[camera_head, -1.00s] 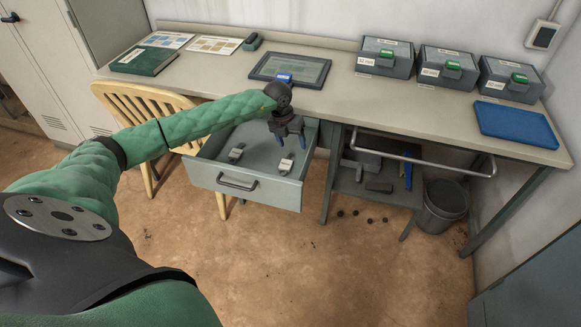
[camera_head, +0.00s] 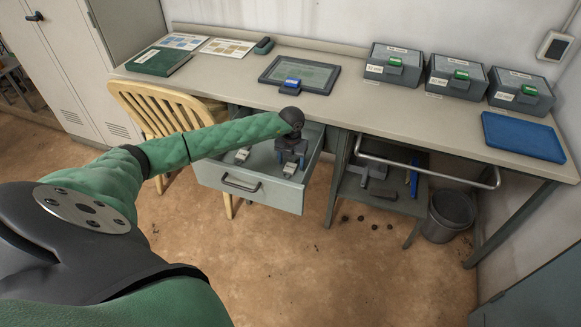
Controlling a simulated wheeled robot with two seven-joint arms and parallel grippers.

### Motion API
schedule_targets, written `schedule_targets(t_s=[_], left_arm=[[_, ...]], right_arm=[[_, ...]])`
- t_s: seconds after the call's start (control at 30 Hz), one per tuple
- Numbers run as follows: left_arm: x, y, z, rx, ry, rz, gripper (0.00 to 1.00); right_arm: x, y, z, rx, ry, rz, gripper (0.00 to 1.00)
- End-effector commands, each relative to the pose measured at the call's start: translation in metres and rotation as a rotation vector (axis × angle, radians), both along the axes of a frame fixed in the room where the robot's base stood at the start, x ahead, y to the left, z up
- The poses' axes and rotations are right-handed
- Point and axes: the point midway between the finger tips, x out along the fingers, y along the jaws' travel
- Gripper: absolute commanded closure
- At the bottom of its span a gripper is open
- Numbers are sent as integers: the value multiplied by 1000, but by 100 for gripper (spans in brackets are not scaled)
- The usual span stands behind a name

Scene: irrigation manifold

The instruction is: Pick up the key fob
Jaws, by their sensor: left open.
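An open grey drawer (camera_head: 272,196) under the bench holds two small pale, dark-edged things that look like fobs or tags. One, on the left (camera_head: 242,156), lies clear of my gripper. The other, on the right (camera_head: 289,169), lies directly below my left gripper (camera_head: 290,162). I cannot tell which is the key fob. My left gripper points down inside the drawer with its fingers apart, one on each side of the right-hand thing. I cannot tell whether they touch it. My right gripper is not in view.
The bench (camera_head: 400,105) overhangs the drawer's back. A tablet (camera_head: 318,72) with a blue piece (camera_head: 291,84), several grey boxes (camera_head: 394,63) and a blue tray (camera_head: 522,137) are on top. A wooden chair (camera_head: 150,112) stands left of the drawer; a bin (camera_head: 447,218) stands right.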

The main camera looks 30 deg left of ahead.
Motion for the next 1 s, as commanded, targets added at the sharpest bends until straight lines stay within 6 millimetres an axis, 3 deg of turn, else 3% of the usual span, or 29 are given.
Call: schedule_targets(t_s=[0.3,0.57,0.87,1.0], left_arm=[[0,0,-11,0,-1,1,35],[0,0,-10,0,-1,0,83],[1,0,-8,0,-2,0,83],[1,0,6,0,-3,-1,83]], right_arm=[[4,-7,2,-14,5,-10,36],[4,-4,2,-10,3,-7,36],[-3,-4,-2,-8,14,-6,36],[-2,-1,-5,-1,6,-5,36]])
